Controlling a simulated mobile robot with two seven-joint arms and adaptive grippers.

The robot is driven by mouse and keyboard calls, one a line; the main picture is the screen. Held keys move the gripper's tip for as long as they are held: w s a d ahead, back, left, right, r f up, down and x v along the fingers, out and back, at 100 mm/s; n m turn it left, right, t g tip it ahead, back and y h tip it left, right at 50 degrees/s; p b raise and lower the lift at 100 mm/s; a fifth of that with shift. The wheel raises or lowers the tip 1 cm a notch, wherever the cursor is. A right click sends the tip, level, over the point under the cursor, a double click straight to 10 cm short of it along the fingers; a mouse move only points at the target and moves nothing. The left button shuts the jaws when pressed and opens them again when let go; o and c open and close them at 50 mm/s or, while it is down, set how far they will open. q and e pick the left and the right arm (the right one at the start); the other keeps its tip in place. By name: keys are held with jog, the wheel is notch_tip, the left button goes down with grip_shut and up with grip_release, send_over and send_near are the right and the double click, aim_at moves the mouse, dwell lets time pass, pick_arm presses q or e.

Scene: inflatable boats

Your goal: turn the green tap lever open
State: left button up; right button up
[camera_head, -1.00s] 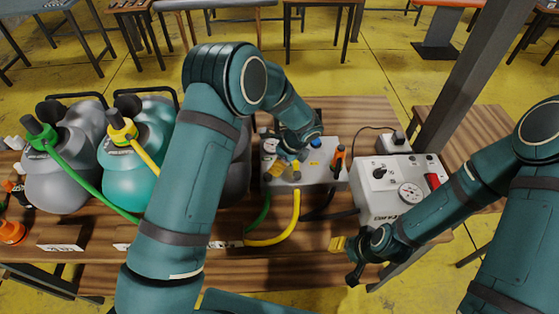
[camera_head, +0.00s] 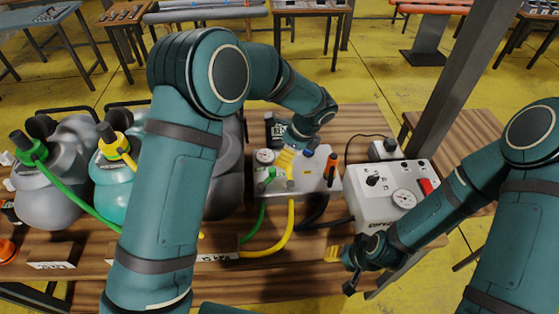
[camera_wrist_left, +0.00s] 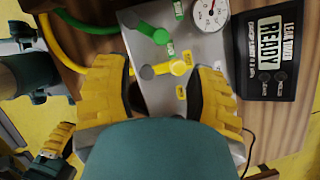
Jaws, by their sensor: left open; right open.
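The green tap lever (camera_wrist_left: 150,32) is on the grey manifold box, beyond the fingertips in the left wrist view. It lies slanted, its handle end towards a small green label; I cannot read the label surely. In the head view the green lever (camera_head: 266,176) shows at the box's left part. My left gripper (camera_head: 286,160) is over the box's back part, open, with its yellow fingers (camera_wrist_left: 155,78) spread. The yellow tap lever (camera_wrist_left: 176,68) lies between them; no grip on either lever shows. My right gripper (camera_head: 336,254) is open and empty at the table's front edge.
The manifold box (camera_head: 318,186) carries a gauge and an orange-handled part; green, yellow and black hoses leave its front. A pump box (camera_head: 385,205) stands to its right. A leak timer (camera_wrist_left: 270,50) reads READY.

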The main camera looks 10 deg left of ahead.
pick_arm(q)
jog(key=shift+d+r, duration=0.3)
jog(key=shift+r, duration=0.3)
jog(key=n+h+p, duration=0.3)
jog(key=n+h, duration=0.2)
jog(key=n, duration=1.1)
send_near(272, 170)
jog(key=shift+g, duration=0.3)
jog(key=f, duration=1)
jog(key=shift+w+d+f+b, duration=0.15)
jog(key=shift+w+f+b, duration=0.1)
jog(key=shift+b, duration=0.1)
grip_shut()
